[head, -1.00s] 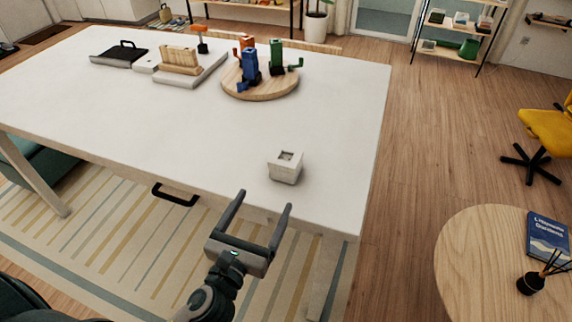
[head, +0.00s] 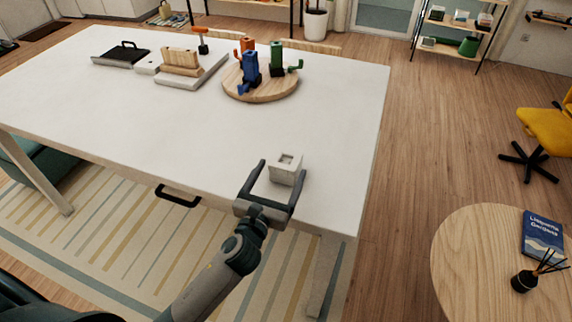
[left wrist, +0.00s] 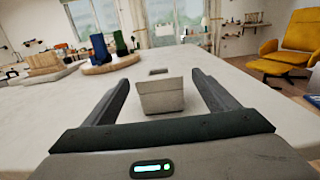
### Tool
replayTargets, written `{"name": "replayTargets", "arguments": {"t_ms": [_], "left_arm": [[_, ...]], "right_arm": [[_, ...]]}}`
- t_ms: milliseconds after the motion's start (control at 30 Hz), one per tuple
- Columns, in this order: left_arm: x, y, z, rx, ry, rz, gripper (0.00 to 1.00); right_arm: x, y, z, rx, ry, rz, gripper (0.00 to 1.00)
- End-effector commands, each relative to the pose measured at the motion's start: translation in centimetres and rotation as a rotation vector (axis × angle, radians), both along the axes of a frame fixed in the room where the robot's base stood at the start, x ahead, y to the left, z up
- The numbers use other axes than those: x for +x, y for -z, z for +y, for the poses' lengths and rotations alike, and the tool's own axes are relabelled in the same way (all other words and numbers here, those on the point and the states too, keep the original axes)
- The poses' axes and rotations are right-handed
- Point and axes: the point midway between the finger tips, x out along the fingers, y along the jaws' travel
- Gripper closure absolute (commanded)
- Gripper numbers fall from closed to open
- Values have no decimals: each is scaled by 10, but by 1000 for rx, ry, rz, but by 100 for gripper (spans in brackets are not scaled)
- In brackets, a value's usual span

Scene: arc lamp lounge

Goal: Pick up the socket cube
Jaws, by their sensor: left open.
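The socket cube (head: 285,170) is a small pale block with a square hole in its top. It stands upright near the front right corner of the white table (head: 120,120). In the left wrist view the cube (left wrist: 161,97) sits ahead between the two fingers. My left gripper (head: 282,170) is open, with one finger on each side of the cube. The wrist view shows a gap between each finger (left wrist: 160,98) and the cube. My right gripper is not in view.
A round wooden board (head: 262,92) holds blue, orange and green pieces. Behind left are a grey tray with wooden blocks (head: 181,66) and a dark flat item (head: 120,55). A round side table (head: 480,270) stands at lower right. The tabletop around the cube is clear.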

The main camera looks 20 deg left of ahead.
Motion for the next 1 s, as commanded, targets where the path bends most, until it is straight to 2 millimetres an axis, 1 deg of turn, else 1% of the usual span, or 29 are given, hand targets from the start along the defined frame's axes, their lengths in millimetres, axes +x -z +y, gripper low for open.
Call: {"name": "replayTargets", "arguments": {"t_ms": [67, 467, 567, 833, 900, 1000], "left_arm": [[3, 0, 0, 0, 0, 1, 20], [6, 0, 0, 0, 0, 0, 20], [13, 0, 0, 0, -1, 1, 20], [45, 2, 0, 0, -1, 1, 20], [51, 3, 0, 0, 0, 1, 20], [55, 4, 0, 0, 1, 1, 20]], "right_arm": [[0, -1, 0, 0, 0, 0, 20], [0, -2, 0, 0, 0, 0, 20], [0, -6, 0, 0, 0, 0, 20], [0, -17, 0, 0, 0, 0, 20], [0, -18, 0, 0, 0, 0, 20], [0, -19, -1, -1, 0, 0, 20]]}}
